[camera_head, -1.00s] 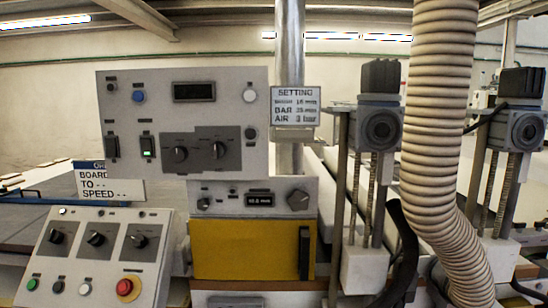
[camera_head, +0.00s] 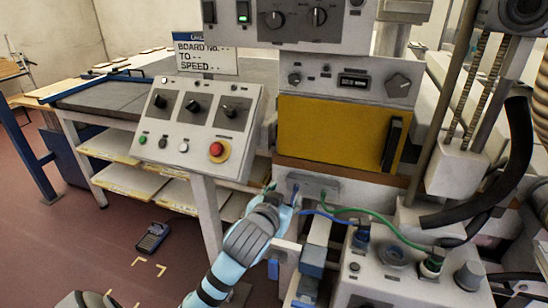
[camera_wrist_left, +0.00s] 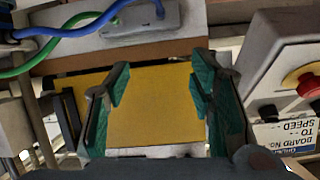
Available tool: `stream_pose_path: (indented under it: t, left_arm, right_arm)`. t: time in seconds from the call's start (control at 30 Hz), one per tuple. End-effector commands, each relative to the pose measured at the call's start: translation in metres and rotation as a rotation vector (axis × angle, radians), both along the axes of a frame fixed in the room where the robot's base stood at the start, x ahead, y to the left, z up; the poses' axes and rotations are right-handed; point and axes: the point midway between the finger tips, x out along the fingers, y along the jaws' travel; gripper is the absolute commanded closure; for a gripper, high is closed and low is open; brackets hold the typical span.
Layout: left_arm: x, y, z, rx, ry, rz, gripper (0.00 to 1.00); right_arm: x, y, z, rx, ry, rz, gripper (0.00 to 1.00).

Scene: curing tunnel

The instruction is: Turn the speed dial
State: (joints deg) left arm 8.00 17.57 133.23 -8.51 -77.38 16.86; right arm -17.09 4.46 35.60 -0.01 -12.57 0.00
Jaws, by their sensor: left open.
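Several black dials are in the head view, and I cannot read which one is marked as speed. The sloped control box has three dials in a row: left dial (camera_head: 160,101), middle dial (camera_head: 193,106) and right dial (camera_head: 231,111). A larger faceted knob (camera_head: 398,82) sits beside a small display on the panel above the yellow door. My left gripper (camera_head: 279,190) is low, below and right of the sloped box, apart from all dials. In the wrist view the left gripper (camera_wrist_left: 158,95) is open and empty, its green-padded fingers spread before the yellow door (camera_wrist_left: 155,105).
A red stop button (camera_head: 216,149) is on the sloped box, also at the right of the wrist view (camera_wrist_left: 307,85). Blue and green cables (camera_head: 345,212) cross right of my gripper.

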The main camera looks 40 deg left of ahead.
Motion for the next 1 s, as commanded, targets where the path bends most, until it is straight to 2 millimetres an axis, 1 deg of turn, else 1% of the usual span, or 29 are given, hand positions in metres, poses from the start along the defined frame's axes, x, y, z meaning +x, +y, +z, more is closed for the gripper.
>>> stream_pose_path:
  t: [0.03,0.07,0.1,0.13,0.17,0.2,0.23,0.3,0.37,0.47,0.57,0.8,0.9,1.0]
  left_arm:
    - [0.012,0.008,0.064,0.008,-0.157,0.027,0.50]
    - [0.014,0.013,0.102,0.008,-0.251,0.045,0.50]
    - [0.013,0.018,0.150,0.005,-0.374,0.067,0.50]
    - [0.008,0.022,0.184,0.002,-0.461,0.082,0.50]
    - [0.002,0.025,0.214,-0.002,-0.541,0.094,0.50]
    - [-0.008,0.028,0.248,-0.010,-0.635,0.107,0.50]
    - [-0.016,0.030,0.269,-0.013,-0.693,0.116,0.50]
    - [-0.030,0.033,0.300,-0.023,-0.786,0.127,0.50]
    - [-0.035,0.035,0.314,-0.027,-0.826,0.131,0.50]
    - [-0.026,0.040,0.322,-0.027,-0.835,0.134,0.50]
    - [-0.007,0.050,0.330,-0.028,-0.832,0.134,0.50]
    - [0.051,0.079,0.357,-0.030,-0.830,0.133,0.50]
    - [0.068,0.088,0.364,-0.029,-0.830,0.133,0.50]
    - [0.078,0.093,0.368,-0.028,-0.829,0.132,0.50]
  right_arm:
    - [0.000,0.000,-0.001,-0.001,0.001,0.000,0.60]
    - [-0.001,-0.001,-0.001,-0.001,0.001,0.000,0.60]
    - [-0.001,-0.001,-0.002,-0.001,0.002,0.000,0.60]
    - [-0.001,-0.001,-0.002,-0.001,0.002,0.000,0.60]
    - [-0.001,-0.001,-0.003,-0.001,0.002,0.000,0.60]
    - [-0.001,-0.001,-0.003,-0.001,0.002,0.001,0.60]
    - [-0.001,-0.001,-0.003,-0.002,0.002,0.001,0.60]
    - [-0.001,-0.001,-0.004,-0.002,0.002,0.001,0.60]
    - [-0.001,-0.002,-0.003,-0.002,0.002,0.001,0.60]
    - [-0.002,-0.002,-0.003,-0.003,0.004,0.000,0.60]
    - [-0.003,-0.003,-0.002,-0.003,0.005,0.001,0.60]
    - [-0.003,-0.003,0.007,-0.003,0.005,0.001,0.60]
    - [-0.003,-0.003,0.010,-0.003,0.005,0.001,0.60]
    - [-0.003,-0.003,0.011,-0.003,0.005,0.001,0.60]
